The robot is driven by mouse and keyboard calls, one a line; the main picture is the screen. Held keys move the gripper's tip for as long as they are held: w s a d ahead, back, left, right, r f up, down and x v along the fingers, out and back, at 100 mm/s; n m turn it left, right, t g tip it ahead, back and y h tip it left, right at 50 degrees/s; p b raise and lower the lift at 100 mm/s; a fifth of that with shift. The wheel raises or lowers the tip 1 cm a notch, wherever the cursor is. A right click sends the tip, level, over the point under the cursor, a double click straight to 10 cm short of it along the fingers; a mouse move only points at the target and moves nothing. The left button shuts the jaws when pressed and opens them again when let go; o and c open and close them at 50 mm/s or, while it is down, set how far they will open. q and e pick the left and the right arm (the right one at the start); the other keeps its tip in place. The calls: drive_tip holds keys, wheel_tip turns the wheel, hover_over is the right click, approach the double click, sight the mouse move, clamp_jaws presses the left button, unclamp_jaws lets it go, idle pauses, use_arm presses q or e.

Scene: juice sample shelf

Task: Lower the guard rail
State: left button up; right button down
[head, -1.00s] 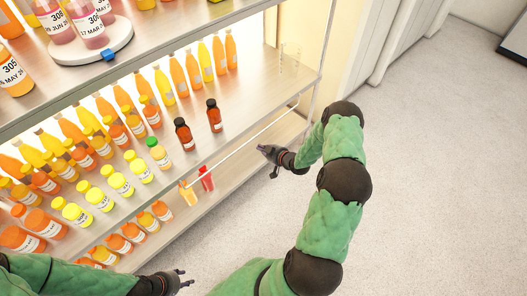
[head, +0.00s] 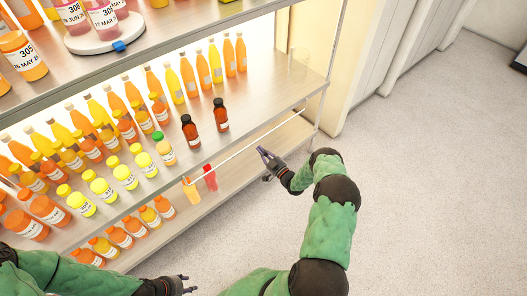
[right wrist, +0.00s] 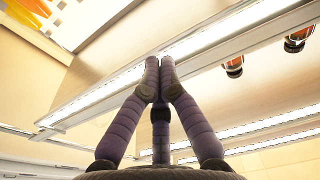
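The guard rail (head: 235,153) is a thin white bar along the front of the lower shelf, slanting up to the right in the head view. My right gripper (head: 262,151) is just outside the rail, near its right half. In the head view a small gap seems to separate them; I cannot tell if they touch. In the right wrist view its fingertips (right wrist: 159,66) are together, with nothing visible between them. A pale bright-edged bar (right wrist: 210,40) runs behind them. My left gripper (head: 182,284) is low in the head view, fingers spread and empty, away from the rail.
Juice bottles stand in rows on the middle shelf (head: 268,93), including two dark-capped bottles (head: 221,115) near its front edge. Open floor (head: 420,180) lies to the right.

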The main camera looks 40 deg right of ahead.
drive_tip(key=shift+w+a+f+t, duration=0.1)
drive_tip(key=shift+w+f+t, duration=0.25)
drive_tip(key=shift+w+t, duration=0.55)
drive_tip(key=shift+w+a+f+t, duration=0.1)
drive_tip(key=shift+w+f+t, duration=0.25)
drive_tip(key=shift+w+t, duration=0.55)
drive_tip(key=shift+s+r+t+y, duration=0.1)
drive_tip(key=shift+t+y, duration=0.2)
drive_tip(key=shift+t, duration=0.1)
